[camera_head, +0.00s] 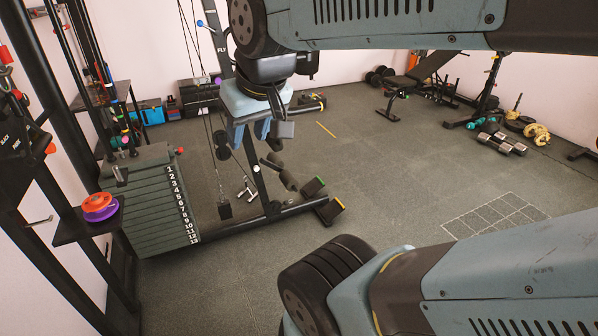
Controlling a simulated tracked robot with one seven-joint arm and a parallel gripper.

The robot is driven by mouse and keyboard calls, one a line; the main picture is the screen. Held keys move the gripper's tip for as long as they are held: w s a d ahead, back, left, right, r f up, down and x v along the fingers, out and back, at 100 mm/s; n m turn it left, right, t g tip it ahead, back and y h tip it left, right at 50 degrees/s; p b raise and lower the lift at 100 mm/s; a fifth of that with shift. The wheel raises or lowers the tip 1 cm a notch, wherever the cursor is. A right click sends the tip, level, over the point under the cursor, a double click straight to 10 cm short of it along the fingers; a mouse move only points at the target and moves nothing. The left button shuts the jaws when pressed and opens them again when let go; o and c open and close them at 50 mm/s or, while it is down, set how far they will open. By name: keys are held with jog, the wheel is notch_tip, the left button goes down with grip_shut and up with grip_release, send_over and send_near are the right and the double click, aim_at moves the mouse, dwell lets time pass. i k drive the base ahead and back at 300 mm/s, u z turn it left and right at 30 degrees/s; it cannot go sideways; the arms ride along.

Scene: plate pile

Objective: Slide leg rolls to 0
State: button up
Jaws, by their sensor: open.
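The leg rolls look to be the dark padded cylinders (287,178) low on the frame of the weight machine, just right of its upright post. No scale or 0 mark can be made out near them. My gripper (262,131) hangs in front of the upright in the upper middle, pointing down. Its blue fingers are open and I see nothing between them. In the picture it is just above the rolls and apart from them; how far in depth I cannot tell. The gripper body hides part of the upright (262,186).
A weight stack (148,208) with numbered plates stands at left. A black shelf (82,226) holds orange and purple discs (98,206). Black feet with green (314,186) and yellow (330,210) ends lie right of the rolls. A bench (418,80) and dumbbells (502,142) stand farther back. The middle floor is clear.

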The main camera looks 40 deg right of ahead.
aim_at(274, 162)
jog(key=z, duration=0.7)
jog(key=i, duration=1.15)
jog(key=z, duration=0.9)
